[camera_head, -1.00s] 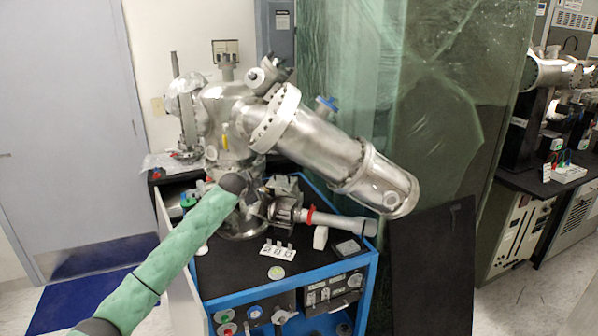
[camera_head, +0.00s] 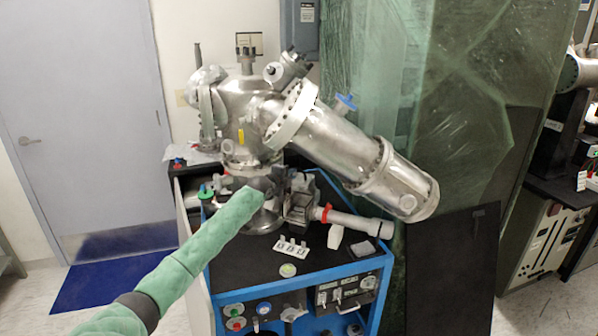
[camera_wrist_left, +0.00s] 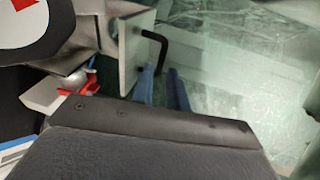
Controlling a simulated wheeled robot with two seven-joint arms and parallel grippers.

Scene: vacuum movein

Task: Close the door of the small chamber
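The small chamber (camera_head: 301,208) is a metal box on the cart, left of a tube with a red ring. In the left wrist view, a pale metal plate, seemingly its door (camera_wrist_left: 131,52), carries a black bent handle (camera_wrist_left: 155,48). My left arm, in a green sleeve, reaches in from the lower left of the head view and ends beside the chamber; its fingers cannot be made out there. In the left wrist view, my left gripper (camera_wrist_left: 162,88) has two blue fingers apart, nothing visible between them, close to the handle. I cannot tell whether they touch it. My right gripper is not in view.
The large steel vessel (camera_head: 335,140) slants over the cart. The blue-edged cart (camera_head: 335,268) has a black top with small parts on it. A dark panel (camera_head: 452,270) stands at right, before green sheeting (camera_head: 480,110). Clear floor lies at left.

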